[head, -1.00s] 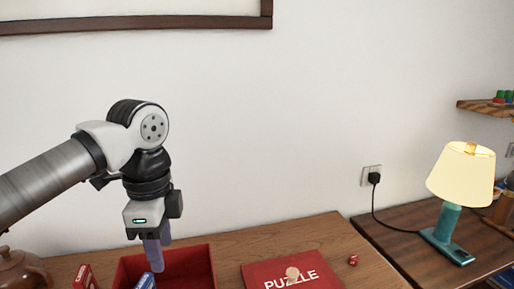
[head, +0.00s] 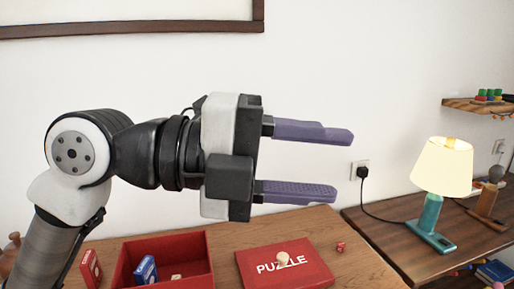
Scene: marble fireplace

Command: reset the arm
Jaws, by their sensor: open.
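My gripper (head: 325,163) is raised above the wooden table (head: 222,240) and points to the right. Its two purple fingers are spread apart with nothing between them. The white wall shows behind it. The arm bends up from the lower left. The red open box (head: 202,277) stands below the gripper, with a blue small box (head: 145,270) and a small pale piece (head: 176,277) in it.
A red card box (head: 91,268) stands left. A lit lamp (head: 442,168) stands on the right-hand table.

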